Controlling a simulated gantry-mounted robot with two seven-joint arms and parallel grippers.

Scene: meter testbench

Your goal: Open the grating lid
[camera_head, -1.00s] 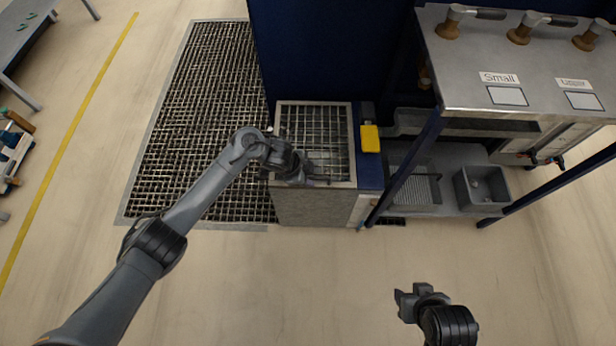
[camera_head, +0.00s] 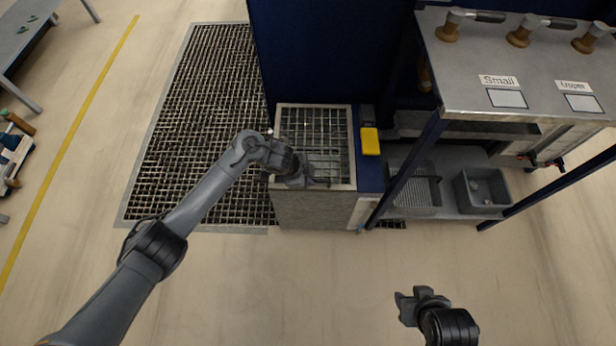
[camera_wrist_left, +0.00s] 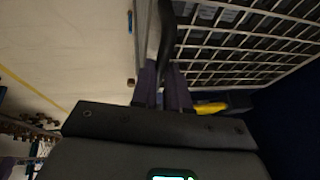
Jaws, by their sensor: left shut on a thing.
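The grating lid (camera_head: 330,150) is a metal grid in a light frame on top of a grey box (camera_head: 315,208). It looks flat on the box, though I cannot tell if it is slightly raised. My left gripper (camera_head: 318,182) is at the lid's front edge. In the left wrist view its fingers (camera_wrist_left: 163,85) are shut on a dark bar-like handle (camera_wrist_left: 166,40) beside the lid's grid (camera_wrist_left: 245,45). The gripper hides part of the front edge. My right gripper (camera_head: 408,303) is over open floor at the lower right, away from the lid; its jaw opening is unclear.
A yellow object (camera_head: 370,141) sits just right of the lid. A dark blue panel (camera_head: 335,50) stands behind the box. A metal bench (camera_head: 530,70) with a blue frame and a grey bin (camera_head: 483,188) are at right. A large floor grating (camera_head: 200,120) lies left. The front floor is clear.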

